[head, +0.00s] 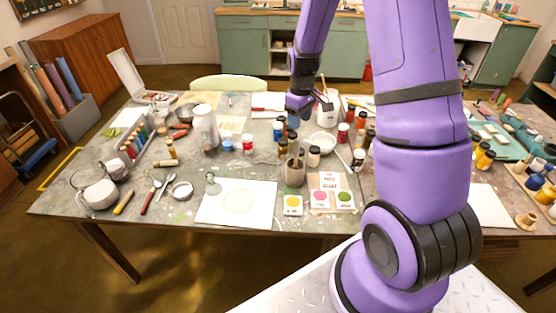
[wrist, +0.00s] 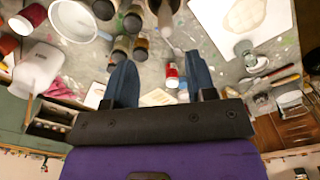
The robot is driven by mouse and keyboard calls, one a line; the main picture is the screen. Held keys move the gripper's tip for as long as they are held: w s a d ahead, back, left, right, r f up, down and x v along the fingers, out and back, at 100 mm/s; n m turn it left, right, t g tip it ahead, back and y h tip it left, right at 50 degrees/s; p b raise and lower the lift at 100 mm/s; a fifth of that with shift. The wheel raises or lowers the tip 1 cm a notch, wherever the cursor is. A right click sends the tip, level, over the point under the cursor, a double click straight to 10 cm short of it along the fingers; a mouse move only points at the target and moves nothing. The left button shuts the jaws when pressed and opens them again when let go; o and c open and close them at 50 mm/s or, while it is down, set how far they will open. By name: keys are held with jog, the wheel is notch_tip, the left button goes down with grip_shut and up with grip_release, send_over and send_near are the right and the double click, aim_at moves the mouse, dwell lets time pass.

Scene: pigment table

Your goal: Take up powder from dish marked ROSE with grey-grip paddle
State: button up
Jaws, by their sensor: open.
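A dish of pink powder (head: 320,196) stands at the front right of the table, between a dish of yellow powder (head: 293,202) and a dish of green powder (head: 344,197). Cards with dark lettering lie behind; the words are too small to read. My gripper (head: 297,108) is over the back middle of the table. In the wrist view its two blue fingers (wrist: 160,82) are spread and nothing is held between them. Spoon-like tools (head: 155,187) lie at the front left. I cannot tell which tool is the grey-grip paddle.
Dark-capped jars (head: 282,146) crowd the table's middle, with a white bowl (head: 322,142) beside them. A tool pot (head: 295,172) stands behind the dishes. A white bottle (head: 204,127), a glass jug (head: 97,187) and a paper sheet (head: 237,203) occupy the left half.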

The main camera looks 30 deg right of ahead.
jog(key=shift+w+f, duration=0.25)
jog(key=shift+f, duration=0.15)
send_over(296, 156)
jog(key=w+d, duration=0.1)
jog(key=w, duration=0.1)
notch_tip(296, 156, down, 5)
jog(key=shift+s+a+f, duration=0.1)
jog(key=shift+s+f, duration=0.1)
jog(key=shift+f, duration=0.75)
jog(key=shift+s+a+f, duration=0.1)
jog(key=shift+s+f, duration=0.05)
jog(key=shift+f, duration=0.8)
jog(key=shift+s+f, duration=0.2)
jog(key=shift+f, duration=0.75)
grip_shut()
